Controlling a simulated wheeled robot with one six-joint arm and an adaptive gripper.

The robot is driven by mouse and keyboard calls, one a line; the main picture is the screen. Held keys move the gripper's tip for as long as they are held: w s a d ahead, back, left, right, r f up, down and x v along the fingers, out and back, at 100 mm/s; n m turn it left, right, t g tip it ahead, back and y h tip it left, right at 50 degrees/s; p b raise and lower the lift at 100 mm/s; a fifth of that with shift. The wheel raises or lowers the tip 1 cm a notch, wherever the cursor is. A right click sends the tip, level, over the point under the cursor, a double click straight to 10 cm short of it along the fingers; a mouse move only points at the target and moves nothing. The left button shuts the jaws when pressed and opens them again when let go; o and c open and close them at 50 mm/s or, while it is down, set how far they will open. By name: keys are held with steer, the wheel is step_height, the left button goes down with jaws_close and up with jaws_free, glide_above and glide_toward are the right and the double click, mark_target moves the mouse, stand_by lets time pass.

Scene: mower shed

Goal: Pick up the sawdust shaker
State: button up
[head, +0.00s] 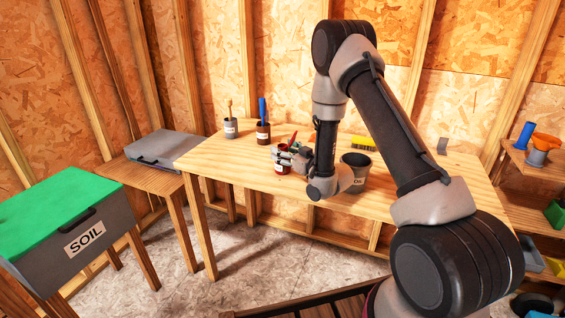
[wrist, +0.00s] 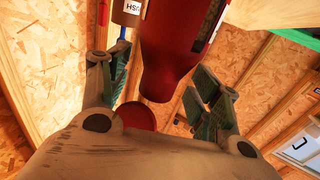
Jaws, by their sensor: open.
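A dark red, bottle-like container, which I take to be the sawdust shaker (head: 282,170), stands on the wooden workbench (head: 225,165), partly hidden by my gripper (head: 287,155). In the wrist view, which is upside down, the red shaker (wrist: 180,45) is broad at the top of the picture and narrows downward. A strip of its pale label shows at one edge. My gripper (wrist: 155,92) is open, with its green-padded fingers either side of the narrower part. A gap shows on the right; contact on the left cannot be told. A red disc (wrist: 137,117) shows beside the neck.
Two labelled cups, one with a brush (head: 230,128) and one with a blue handle (head: 263,132), stand left. A dark bucket (head: 356,171) is close on the right, with a yellow brush (head: 363,143) behind it. The bench's left front is clear.

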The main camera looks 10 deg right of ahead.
steer(key=shift+w+a, duration=0.25)
steer(key=shift+w, duration=0.2)
steer(key=shift+c, duration=0.3)
steer(key=c, duration=1.1)
steer(key=shift+o, duration=0.2)
steer(key=shift+r, duration=0.15)
